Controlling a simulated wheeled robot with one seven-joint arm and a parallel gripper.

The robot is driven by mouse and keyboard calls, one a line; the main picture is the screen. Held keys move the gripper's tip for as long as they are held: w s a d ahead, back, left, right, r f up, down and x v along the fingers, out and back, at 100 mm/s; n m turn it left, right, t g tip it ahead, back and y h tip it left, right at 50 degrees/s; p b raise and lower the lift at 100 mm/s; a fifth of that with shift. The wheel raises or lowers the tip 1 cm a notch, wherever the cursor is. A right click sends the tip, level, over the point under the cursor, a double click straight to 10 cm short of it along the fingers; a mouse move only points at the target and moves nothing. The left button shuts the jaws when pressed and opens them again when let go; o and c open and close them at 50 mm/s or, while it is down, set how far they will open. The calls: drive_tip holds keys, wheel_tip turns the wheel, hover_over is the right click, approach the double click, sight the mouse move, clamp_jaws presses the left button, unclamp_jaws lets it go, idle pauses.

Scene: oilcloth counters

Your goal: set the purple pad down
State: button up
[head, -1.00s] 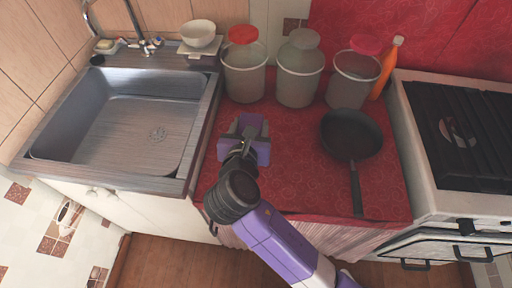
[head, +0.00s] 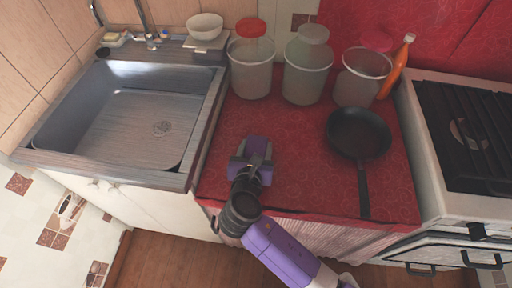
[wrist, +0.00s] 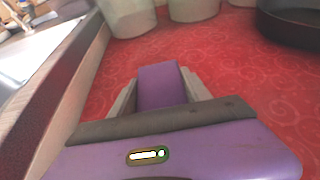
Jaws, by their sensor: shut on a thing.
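The purple pad (wrist: 160,86) is between the two grey fingers of my gripper (wrist: 158,92) in the wrist view. In the head view the pad (head: 257,144) shows just beyond my gripper (head: 252,160). My gripper is shut on it, above the left front part of the red oilcloth counter (head: 292,172). I cannot tell whether the pad touches the cloth.
A black frying pan (head: 358,133) lies to the right, its handle toward the front edge. Jars with red (head: 250,70), grey (head: 307,65) and pink (head: 362,75) lids stand behind. The sink (head: 130,115) is left, the stove (head: 465,150) right. Cloth around the gripper is clear.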

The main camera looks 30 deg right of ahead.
drive_tip(key=o, duration=1.3)
drive_tip(key=shift+s+a+r, duration=0.15)
drive_tip(key=shift+a, duration=0.05)
drive_tip(key=v, duration=1.1)
drive_tip(key=shift+s+a+r+p, duration=0.15)
drive_tip(key=shift+s+p, duration=0.1)
drive_tip(key=shift+p, duration=0.15)
